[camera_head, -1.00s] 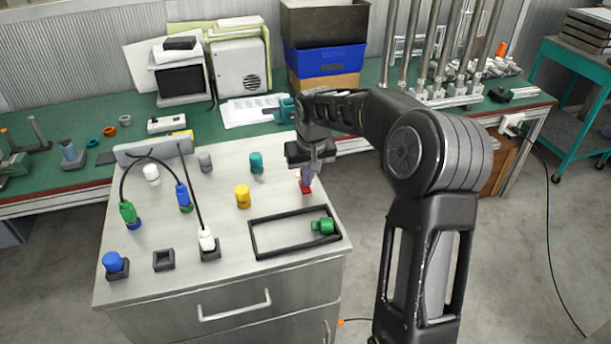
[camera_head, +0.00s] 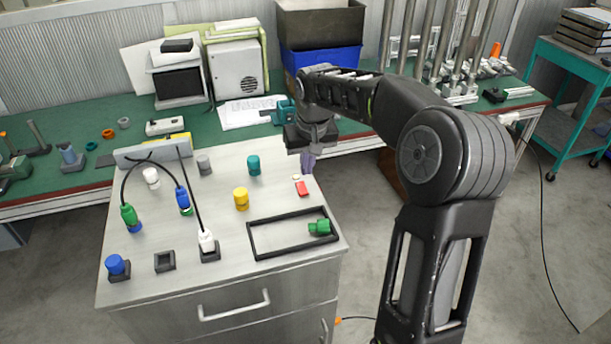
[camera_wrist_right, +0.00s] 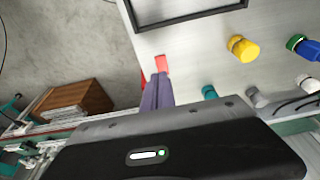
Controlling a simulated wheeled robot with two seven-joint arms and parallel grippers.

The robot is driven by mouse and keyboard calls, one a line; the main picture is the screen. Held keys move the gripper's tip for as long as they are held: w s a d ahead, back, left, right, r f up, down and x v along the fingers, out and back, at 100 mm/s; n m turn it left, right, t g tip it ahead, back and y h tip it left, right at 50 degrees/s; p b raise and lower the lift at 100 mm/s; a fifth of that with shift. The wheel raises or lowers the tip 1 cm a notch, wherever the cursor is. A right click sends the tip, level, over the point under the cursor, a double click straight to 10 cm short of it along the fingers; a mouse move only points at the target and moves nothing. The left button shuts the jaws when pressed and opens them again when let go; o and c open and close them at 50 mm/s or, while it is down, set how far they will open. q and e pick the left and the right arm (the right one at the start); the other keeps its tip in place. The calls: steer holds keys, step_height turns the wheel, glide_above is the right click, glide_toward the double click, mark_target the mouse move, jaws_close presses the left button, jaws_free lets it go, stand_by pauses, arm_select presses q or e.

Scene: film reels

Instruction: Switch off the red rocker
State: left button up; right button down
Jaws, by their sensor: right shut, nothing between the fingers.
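The red rocker (camera_head: 302,188) is a small red block on the right edge of the grey cabinet top, with a pale bit at its far end. It also shows in the right wrist view (camera_wrist_right: 161,63), just beyond the fingertips. My right gripper (camera_head: 308,170) is shut and empty, above and behind the rocker near the cabinet's right edge. In the right wrist view its purple-grey fingers (camera_wrist_right: 158,80) lie together and point toward the rocker. I cannot tell whether they touch it. My left gripper is not in view.
The cabinet top (camera_head: 215,215) carries a black frame (camera_head: 252,240) with a green connector (camera_head: 320,228), a yellow cylinder (camera_head: 241,198), a teal cylinder (camera_head: 254,165) and several plugs with cables. A green workbench (camera_head: 80,150) stands behind. Floor is free to the right.

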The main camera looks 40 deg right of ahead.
mark_target(301, 183)
steer(key=v, duration=0.6)
steer(key=shift+s+r+b, duration=0.2)
steer(key=shift+s+b, duration=0.15)
steer(key=shift+a, duration=0.1)
steer(key=w+t+b, duration=0.1)
steer(key=b, duration=0.5)
steer(key=shift+w+r, duration=0.1)
steer(key=shift+r, duration=0.15)
steer(key=p+x, duration=0.1)
steer(key=x, duration=1.3)
steer(key=shift+f, duration=0.1)
